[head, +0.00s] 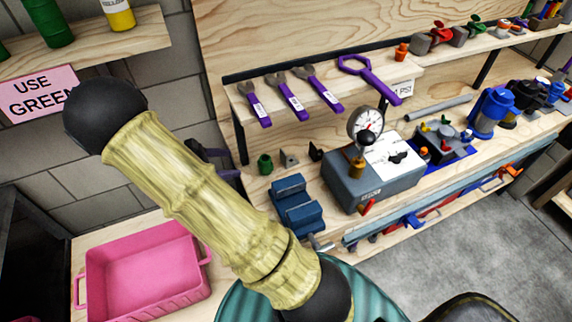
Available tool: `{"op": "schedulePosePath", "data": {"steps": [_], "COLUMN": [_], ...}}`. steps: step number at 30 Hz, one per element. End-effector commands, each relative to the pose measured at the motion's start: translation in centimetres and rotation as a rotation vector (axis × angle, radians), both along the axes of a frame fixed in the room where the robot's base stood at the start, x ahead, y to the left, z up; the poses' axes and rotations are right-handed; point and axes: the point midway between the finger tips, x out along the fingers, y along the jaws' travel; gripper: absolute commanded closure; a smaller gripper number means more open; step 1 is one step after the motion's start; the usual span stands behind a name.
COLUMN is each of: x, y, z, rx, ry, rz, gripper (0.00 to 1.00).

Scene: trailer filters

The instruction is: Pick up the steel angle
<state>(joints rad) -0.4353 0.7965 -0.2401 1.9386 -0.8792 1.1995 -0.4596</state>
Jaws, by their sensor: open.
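A small grey metal piece that looks like the steel angle (289,159) stands on the wooden bench top, between a green cylinder (265,163) and a small black piece (316,152). My gripper (232,164) shows only partly as dark purple fingers behind my pale, bamboo-like arm link. It is open and left of the green cylinder, apart from the steel angle. The rest of the gripper is hidden by my arm.
A blue vise (296,205) and a grey gauge box (370,180) stand in front and to the right. A shelf with purple-handled wrenches (292,101) overhangs the back. A pink bin (145,272) is lower left.

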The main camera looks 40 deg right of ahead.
Motion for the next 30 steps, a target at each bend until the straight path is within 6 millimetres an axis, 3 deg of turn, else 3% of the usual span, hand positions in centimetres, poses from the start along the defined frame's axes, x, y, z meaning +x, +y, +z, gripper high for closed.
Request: {"op": "schedulePosePath", "data": {"steps": [3,15,30], "x": [1.0,0.9,-0.3], "y": [0.1,-0.4,-8.0], "z": [-0.2,-0.3,-3.3], "rx": [-0.061,-0.064,-0.064], "ry": [0.035,0.037,0.038], "rz": [0.044,0.044,0.041], "gripper": [0.38,0.38,0.38]}}
